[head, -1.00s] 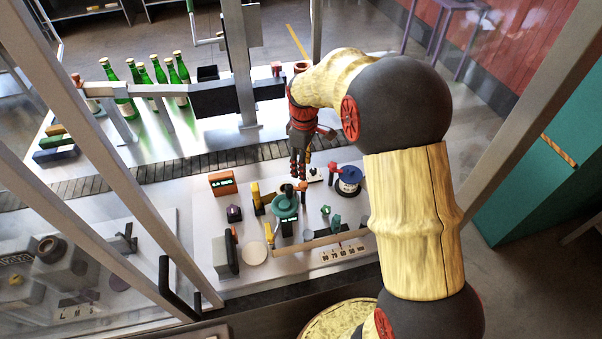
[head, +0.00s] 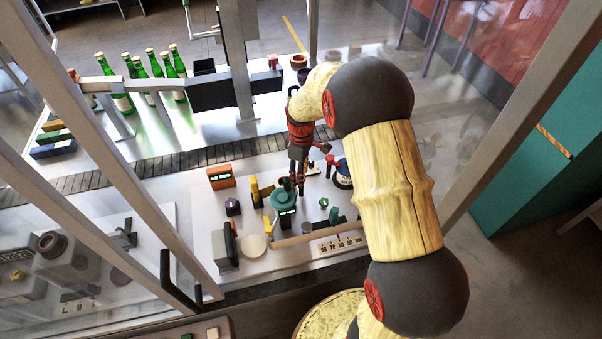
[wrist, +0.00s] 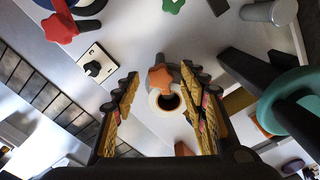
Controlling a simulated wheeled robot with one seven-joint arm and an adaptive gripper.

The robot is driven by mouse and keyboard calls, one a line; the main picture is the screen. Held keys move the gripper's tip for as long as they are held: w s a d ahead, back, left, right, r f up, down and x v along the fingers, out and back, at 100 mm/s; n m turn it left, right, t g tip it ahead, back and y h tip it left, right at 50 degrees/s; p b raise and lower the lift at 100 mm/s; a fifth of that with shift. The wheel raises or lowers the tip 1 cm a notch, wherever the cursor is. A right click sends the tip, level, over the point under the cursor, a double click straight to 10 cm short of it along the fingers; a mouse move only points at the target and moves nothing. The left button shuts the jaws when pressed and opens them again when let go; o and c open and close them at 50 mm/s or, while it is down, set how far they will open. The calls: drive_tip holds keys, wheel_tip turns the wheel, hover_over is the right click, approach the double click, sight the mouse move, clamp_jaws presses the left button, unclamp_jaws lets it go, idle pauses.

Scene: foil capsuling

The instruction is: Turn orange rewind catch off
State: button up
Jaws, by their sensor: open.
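In the wrist view, the orange catch (wrist: 160,77) is a small lobed knob on a stem, beside a pale ring with a dark hole. It sits between my two spread fingers, near their tips, with no clear contact seen. My gripper (wrist: 162,88) is open and empty. In the head view, my gripper (head: 296,190) points down at the panel just behind the teal wheel (head: 283,198), and its fingers hide most of the catch.
In the wrist view, a red knob (wrist: 60,28) and a black toggle (wrist: 93,68) lie left, a green knob (wrist: 173,5) at the top. An orange display box (head: 221,177) and yellow parts (head: 254,188) stand left of my gripper. Green bottles (head: 140,72) stand beyond the conveyor (head: 200,157).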

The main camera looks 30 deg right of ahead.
drive_tip(key=shift+c, duration=0.7)
clamp_jaws()
drive_tip(key=shift+m, duration=0.3)
drive_tip(key=m, duration=0.4)
drive_tip(key=shift+b, duration=0.4)
drive_tip(key=m, duration=0.4)
drive_tip(key=shift+m, duration=0.4)
drive_tip(key=m, duration=0.4)
drive_tip(key=shift+b, duration=0.4)
drive_tip(key=shift+m, duration=2.3)
